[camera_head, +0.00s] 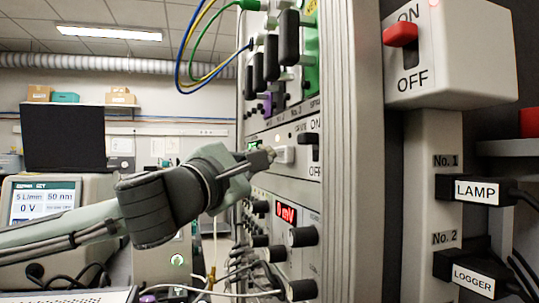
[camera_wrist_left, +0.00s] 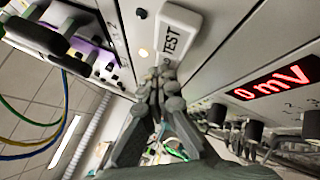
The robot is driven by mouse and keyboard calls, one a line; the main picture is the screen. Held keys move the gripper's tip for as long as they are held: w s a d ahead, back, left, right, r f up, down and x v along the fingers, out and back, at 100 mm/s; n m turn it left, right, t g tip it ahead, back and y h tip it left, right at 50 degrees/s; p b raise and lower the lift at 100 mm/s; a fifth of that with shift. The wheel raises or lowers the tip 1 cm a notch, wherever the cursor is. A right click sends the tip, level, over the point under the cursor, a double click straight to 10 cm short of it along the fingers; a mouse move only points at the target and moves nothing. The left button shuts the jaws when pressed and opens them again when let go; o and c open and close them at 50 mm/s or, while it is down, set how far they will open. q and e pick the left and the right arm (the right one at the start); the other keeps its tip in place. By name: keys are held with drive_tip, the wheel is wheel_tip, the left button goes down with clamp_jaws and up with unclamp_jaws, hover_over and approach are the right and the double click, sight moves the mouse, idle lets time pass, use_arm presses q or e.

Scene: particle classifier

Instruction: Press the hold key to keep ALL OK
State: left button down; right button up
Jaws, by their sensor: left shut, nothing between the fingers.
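My left gripper (camera_head: 268,153) comes in from the left, shut and empty, with its tips close to the instrument rack's front. A white key (camera_head: 285,154) sticks out of a panel just right of the tips. In the left wrist view the white key (camera_wrist_left: 178,32) reads TEST, and the gripper (camera_wrist_left: 162,72) is just below its end. I cannot tell whether they touch. A small lit lamp (camera_wrist_left: 143,53) is beside the key. I can read no "hold" label or "ALL OK" text. My right gripper is not in view.
Right of the white key is a black ON/OFF switch (camera_head: 308,146). Below is a red mV display (camera_head: 286,212) with black knobs and cables. Black levers (camera_head: 289,37) and looped wires are above. A box with a red ON/OFF switch (camera_head: 401,34) stands right.

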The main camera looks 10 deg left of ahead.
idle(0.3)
use_arm(q)
drive_tip(key=shift+s+a+p, duration=0.2)
drive_tip(key=shift+s+a, duration=0.1)
drive_tip(key=shift+a, duration=0.3)
drive_tip(key=shift+s+a+p, duration=0.2)
drive_tip(key=shift+s+a, duration=0.05)
drive_tip(key=shift+a, duration=0.3)
drive_tip(key=shift+s+a, duration=0.3)
drive_tip(key=shift+a, duration=0.45)
drive_tip(key=shift+s+a, duration=0.35)
drive_tip(key=shift+a, duration=0.45)
drive_tip(key=shift+s+a, duration=0.3)
drive_tip(key=shift+a, duration=0.45)
